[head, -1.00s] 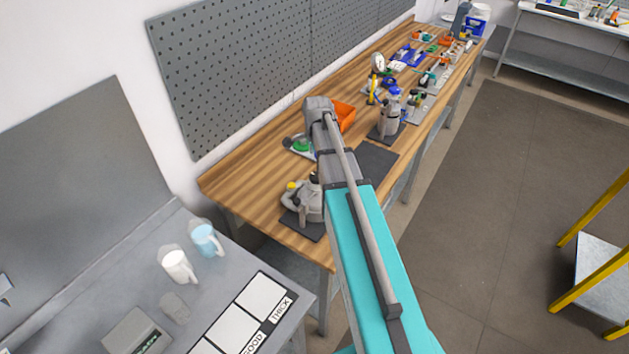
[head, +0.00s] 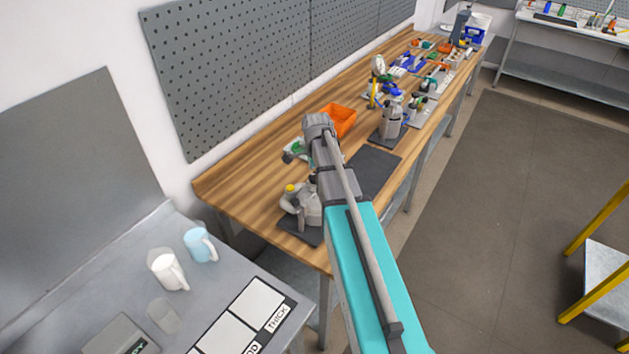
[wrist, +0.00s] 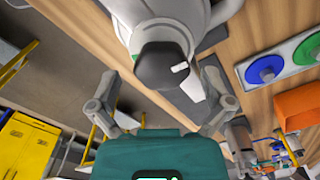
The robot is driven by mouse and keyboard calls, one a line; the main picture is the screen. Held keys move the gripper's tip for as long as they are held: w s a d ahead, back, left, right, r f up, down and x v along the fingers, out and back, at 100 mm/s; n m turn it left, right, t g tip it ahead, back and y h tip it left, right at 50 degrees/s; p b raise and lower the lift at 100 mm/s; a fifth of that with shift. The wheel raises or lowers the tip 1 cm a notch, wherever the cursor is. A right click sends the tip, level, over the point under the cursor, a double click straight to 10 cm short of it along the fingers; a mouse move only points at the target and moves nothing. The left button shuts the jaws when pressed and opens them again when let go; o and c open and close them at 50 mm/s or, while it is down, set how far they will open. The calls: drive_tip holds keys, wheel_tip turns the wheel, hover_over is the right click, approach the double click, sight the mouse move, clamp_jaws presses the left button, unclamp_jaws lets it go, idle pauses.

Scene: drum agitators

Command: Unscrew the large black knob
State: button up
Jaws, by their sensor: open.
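The large black knob (wrist: 163,68) shows in the wrist view, on the end of a grey machine body (wrist: 150,15). My gripper (wrist: 159,82) is open, with one finger on each side of the knob in the picture and visible gaps to both. I cannot tell how deep the knob sits between the fingers. In the head view a grey machine (head: 301,203) with a yellow cap stands on a dark mat (head: 290,230) on the wooden bench. My arm covers its right part, and the knob cannot be made out there.
An orange bin (head: 339,119) stands behind my wrist on the bench. The wrist view shows a blue disc (wrist: 264,70) and a green disc (wrist: 306,50) on a pale plate. Another grey machine (head: 392,122) stands farther along. An empty dark mat (head: 374,168) lies right of my arm.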

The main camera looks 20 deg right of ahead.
drive_tip(key=shift+f, duration=0.35)
drive_tip(key=c, duration=1)
drive_tip(key=shift+a, duration=0.15)
drive_tip(key=shift+c, duration=0.5)
drive_tip(key=shift+n, duration=0.3)
